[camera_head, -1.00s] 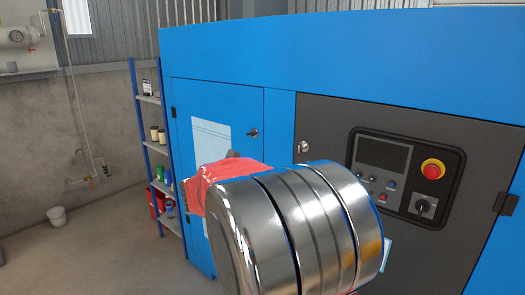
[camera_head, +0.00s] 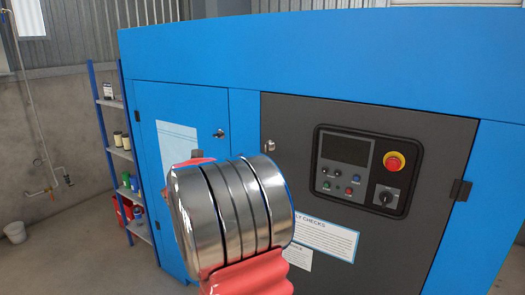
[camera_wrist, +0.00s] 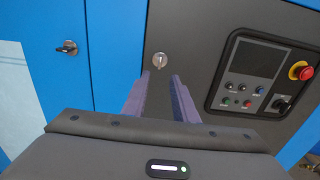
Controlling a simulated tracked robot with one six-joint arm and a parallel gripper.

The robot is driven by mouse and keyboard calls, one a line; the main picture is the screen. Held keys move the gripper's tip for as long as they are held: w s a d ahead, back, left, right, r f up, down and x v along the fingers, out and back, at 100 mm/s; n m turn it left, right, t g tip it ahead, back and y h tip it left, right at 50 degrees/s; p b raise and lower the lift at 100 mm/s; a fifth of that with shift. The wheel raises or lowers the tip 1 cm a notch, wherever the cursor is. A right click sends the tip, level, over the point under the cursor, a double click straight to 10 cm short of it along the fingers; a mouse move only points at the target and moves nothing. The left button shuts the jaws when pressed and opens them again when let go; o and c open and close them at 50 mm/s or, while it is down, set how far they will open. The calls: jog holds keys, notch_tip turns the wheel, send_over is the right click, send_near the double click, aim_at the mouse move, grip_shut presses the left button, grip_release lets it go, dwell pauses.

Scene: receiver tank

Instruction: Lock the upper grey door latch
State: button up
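The upper grey door latch (camera_head: 269,146) is a small round silver lock near the top left corner of the grey door (camera_head: 400,140). In the wrist view the latch (camera_wrist: 160,60) sits just beyond my gripper's fingertips, with a slot-like mark on its face. My gripper (camera_wrist: 161,78) has two dark purple fingers, parallel and apart, with nothing between them. The latch lies between the fingers' lines in that view; I see no contact. In the head view my silver and red arm hides the gripper and the lower left of the grey door.
A control panel (camera_head: 362,170) with a red emergency button (camera_head: 394,161) is right of the latch. The blue door (camera_head: 184,115) at left has its own dark handle (camera_head: 219,134). A blue shelf (camera_head: 115,140) stands farther left. A hinge (camera_head: 461,190) is at the grey door's right.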

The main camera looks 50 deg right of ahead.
jog(key=d, duration=0.8)
jog(key=w+d, duration=0.1)
jog(key=d, duration=0.2)
jog(key=shift+d, duration=0.4)
grip_shut()
